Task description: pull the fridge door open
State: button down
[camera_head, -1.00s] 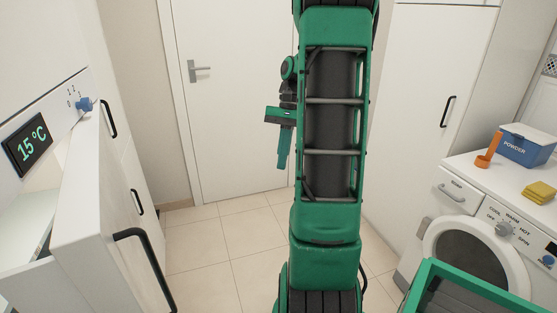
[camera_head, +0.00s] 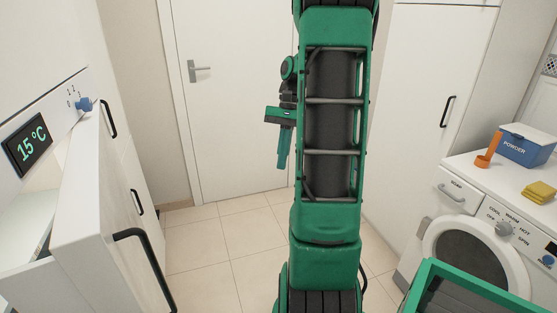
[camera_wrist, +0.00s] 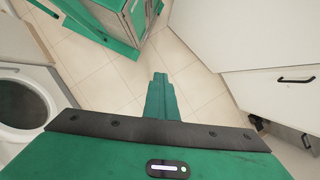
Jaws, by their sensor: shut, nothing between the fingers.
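The fridge (camera_head: 60,125) stands at the left, with a lit display reading 15 °C and a blue knob. Its white door (camera_head: 95,225) stands ajar: part of the pale inside shows between door and body. A black bar handle (camera_head: 148,268) is on the door's front. My gripper (camera_head: 282,165) hangs fingers down beyond the fridge door and to its right, in front of the white room door. It is clear of the handle. In the wrist view, my gripper's green fingers (camera_wrist: 160,82) are together, with nothing between them, over the tiled floor.
A white room door (camera_head: 240,110) with a lever handle is at the back. Tall cupboards with black handles flank the floor. A washing machine (camera_head: 470,255) at the right carries a blue powder box (camera_head: 525,147), an orange item and yellow sponges. Tiled floor (camera_head: 205,250) is clear between.

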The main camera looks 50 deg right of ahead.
jog(key=c, duration=1.8)
grip_release()
jog(key=shift+c, duration=0.2)
jog(key=v, duration=1)
jog(key=shift+w+d+r, duration=0.15)
jog(key=shift+r, duration=0.1)
